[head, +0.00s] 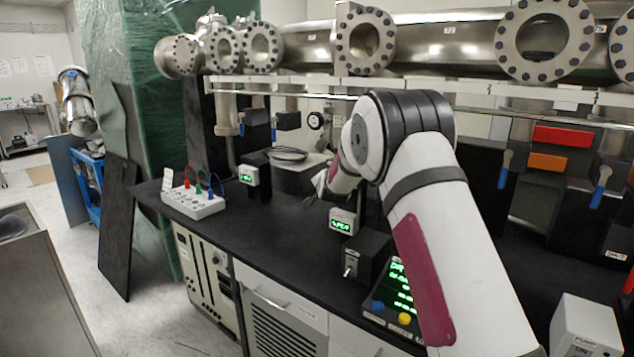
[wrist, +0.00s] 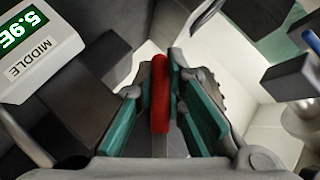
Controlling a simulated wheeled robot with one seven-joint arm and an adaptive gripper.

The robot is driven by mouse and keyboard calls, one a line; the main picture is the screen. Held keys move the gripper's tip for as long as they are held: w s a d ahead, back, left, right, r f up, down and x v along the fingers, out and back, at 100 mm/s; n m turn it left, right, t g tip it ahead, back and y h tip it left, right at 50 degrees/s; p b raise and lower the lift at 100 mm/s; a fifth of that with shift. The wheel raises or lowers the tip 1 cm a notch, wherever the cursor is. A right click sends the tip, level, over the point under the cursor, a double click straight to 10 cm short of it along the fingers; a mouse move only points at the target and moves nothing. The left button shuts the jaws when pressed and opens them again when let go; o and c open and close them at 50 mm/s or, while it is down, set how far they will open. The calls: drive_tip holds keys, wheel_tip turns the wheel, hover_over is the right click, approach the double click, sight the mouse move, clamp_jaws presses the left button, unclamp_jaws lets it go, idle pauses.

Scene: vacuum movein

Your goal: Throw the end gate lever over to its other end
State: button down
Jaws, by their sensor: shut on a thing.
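In the wrist view, my gripper (wrist: 165,85) has its two teal-padded fingers shut around a red bar-shaped lever handle (wrist: 160,110). The handle stands lengthwise between the pads. What the lever is mounted on is mostly hidden by the fingers, and no label naming it can be read. In the head view, my gripper (head: 322,182) reaches beyond the black bench beside a grey round-topped vessel. It is largely hidden behind my arm, and the red handle cannot be seen there.
A readout marked MIDDLE (wrist: 42,50) is close at upper left in the wrist view. On the black bench (head: 290,235) stand a white box with coloured leads (head: 195,200) and small green readouts (head: 342,222). Blue-handled levers (head: 600,187) hang below the steel pipe (head: 450,40).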

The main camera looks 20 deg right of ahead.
drive_tip(key=s+d+f+n+g+h+b, duration=0.1)
drive_tip(key=s+d+f+n+g+h, duration=0.2)
drive_tip(key=g, duration=0.4)
drive_tip(key=shift+s+d+n+g+h+b, duration=0.3)
drive_tip(key=shift+s+d+n+h, duration=0.15)
drive_tip(key=shift+s+n, duration=0.55)
drive_tip(key=shift+s+d, duration=0.2)
drive_tip(key=shift+s, duration=0.05)
drive_tip(key=c, duration=1.6)
unclamp_jaws()
drive_tip(key=shift+s+d+r, duration=0.1)
drive_tip(key=shift+s+r, duration=0.05)
drive_tip(key=shift+c, duration=0.2)
drive_tip(key=shift+w+a, duration=0.2)
drive_tip(key=shift+a, duration=0.05)
drive_tip(key=shift+r, duration=0.1)
